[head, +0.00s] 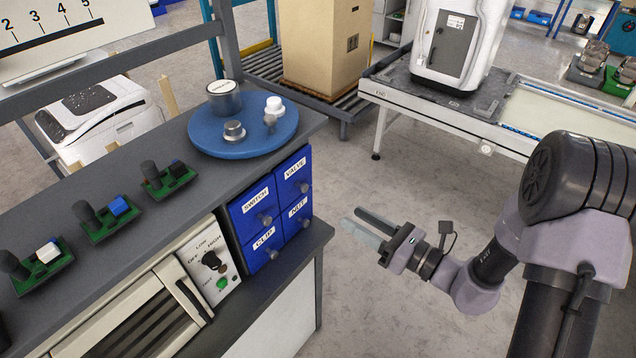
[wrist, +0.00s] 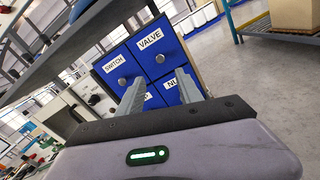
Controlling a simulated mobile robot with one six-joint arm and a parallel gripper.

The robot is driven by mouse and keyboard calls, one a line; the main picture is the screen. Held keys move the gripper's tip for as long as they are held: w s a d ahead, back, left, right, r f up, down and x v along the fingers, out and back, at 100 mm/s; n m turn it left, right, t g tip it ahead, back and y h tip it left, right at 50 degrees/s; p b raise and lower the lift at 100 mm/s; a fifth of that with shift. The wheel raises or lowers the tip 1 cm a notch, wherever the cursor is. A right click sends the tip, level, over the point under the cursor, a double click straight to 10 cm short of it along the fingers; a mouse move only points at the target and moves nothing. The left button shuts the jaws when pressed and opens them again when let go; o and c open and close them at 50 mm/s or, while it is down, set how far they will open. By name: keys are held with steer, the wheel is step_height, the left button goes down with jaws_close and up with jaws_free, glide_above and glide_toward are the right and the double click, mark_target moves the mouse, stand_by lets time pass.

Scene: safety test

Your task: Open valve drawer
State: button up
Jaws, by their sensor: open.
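The valve drawer (head: 294,173) is the upper right one in a blue block of small drawers under the bench top. It is shut, with a white VALVE label and a round grey knob. In the wrist view the valve drawer (wrist: 153,48) is at upper middle, its knob above and between my fingers. My gripper (head: 362,227) is open and empty, to the right of the drawers and apart from them, fingers pointing toward them. In the wrist view my gripper (wrist: 160,92) has its two fingers spread, partly covering the lower drawers.
The switch drawer (head: 252,205), clip drawer (head: 264,248) and nut drawer (head: 298,217) adjoin it, all shut. A blue round tray (head: 205,140) with metal parts stands on the bench above. An oven (head: 150,315) is at left.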

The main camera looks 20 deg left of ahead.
mark_target(306, 189)
steer(key=b+x, duration=0.1)
steer(key=x, duration=1.2)
steer(key=shift+a+b, duration=0.1)
steer(key=shift+b, duration=0.25)
steer(key=shift+c, duration=0.2)
jaws_close()
